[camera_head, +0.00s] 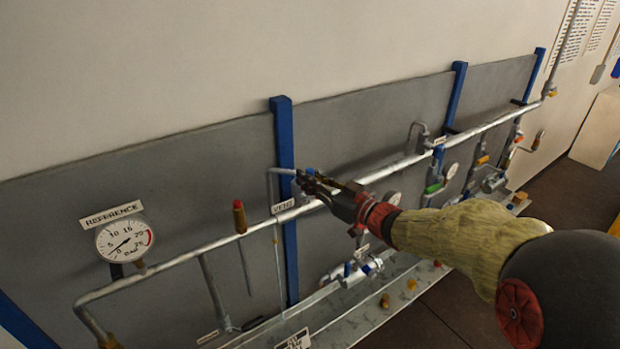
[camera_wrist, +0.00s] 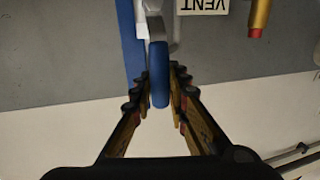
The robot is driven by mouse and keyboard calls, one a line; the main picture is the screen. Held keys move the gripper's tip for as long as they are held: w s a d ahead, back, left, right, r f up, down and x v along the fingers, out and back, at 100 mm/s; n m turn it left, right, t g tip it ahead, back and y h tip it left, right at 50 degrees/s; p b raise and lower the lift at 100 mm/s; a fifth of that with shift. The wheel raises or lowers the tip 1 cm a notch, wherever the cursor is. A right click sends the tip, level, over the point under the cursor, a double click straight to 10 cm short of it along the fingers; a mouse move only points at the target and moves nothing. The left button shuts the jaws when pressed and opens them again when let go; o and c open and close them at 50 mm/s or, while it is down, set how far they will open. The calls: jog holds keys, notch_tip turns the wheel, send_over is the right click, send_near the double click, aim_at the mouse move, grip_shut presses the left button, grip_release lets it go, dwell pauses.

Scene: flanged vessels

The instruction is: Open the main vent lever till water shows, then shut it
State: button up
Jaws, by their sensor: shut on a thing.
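The vent lever has a blue handle (camera_wrist: 159,75), which stands between my gripper's fingers in the wrist view. In the head view only a small blue part of the lever (camera_head: 309,172) shows beside the fingertips; my gripper hides the rest. My gripper (camera_head: 312,184) is shut on the blue handle, at the bent grey vent pipe (camera_head: 277,171) above the main pipe. It also shows in the wrist view (camera_wrist: 160,92). A VENT label (camera_head: 284,206) hangs at the pipe and appears upside down in the wrist view (camera_wrist: 203,5). No water shows in either view.
A REFERENCE gauge (camera_head: 124,240) and a brass fitting with a red top (camera_head: 239,216) are at left. The long silver pipe (camera_head: 190,254) runs across the grey panel. Blue uprights (camera_head: 286,254) stand behind it. A metal tray (camera_head: 352,309) lies below, with several small fittings.

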grip_shut()
jog(key=shift+d, duration=0.1)
dwell(0.4)
jog(key=w+d+f+m+t, duration=0.2)
jog(key=d+f+m, duration=0.1)
jog(key=m, duration=0.7)
jog(key=w+d+f+m+t+h, duration=0.1)
jog(key=d+f+m, duration=0.3)
jog(key=m, duration=0.6)
jog(key=shift+w+f+t+h, duration=0.3)
jog(key=shift+w+f+t, duration=0.2)
jog(key=shift+w+f, duration=0.45)
jog(key=shift+f, duration=0.15)
jog(key=o, duration=0.6)
grip_release()
jog(key=shift+d, duration=0.1)
jog(key=shift+o, duration=0.4)
